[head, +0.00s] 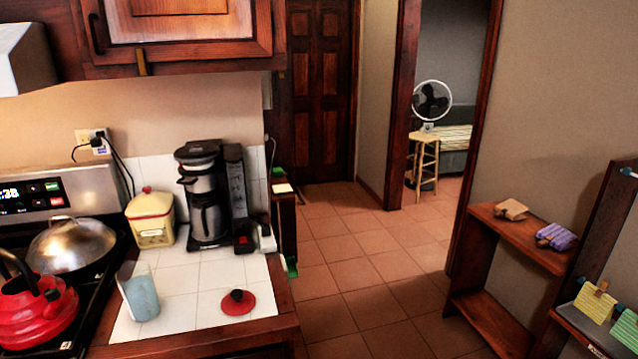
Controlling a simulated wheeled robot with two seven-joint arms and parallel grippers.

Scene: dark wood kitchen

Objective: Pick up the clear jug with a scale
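A clear, bluish jug-like vessel (142,296) stands on the white tiled counter (185,310), near its left edge beside the stove. It looks slightly tilted in the wide picture. A scale on it is too small to make out. Neither of my grippers is in the head view.
A red kettle (38,312) and a lidded pan (73,246) sit on the stove, left of the jug. A yellow canister (151,219) and a coffee maker (205,210) stand behind it. A red lid (238,302) lies to its right. The tiled floor (370,300) is clear.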

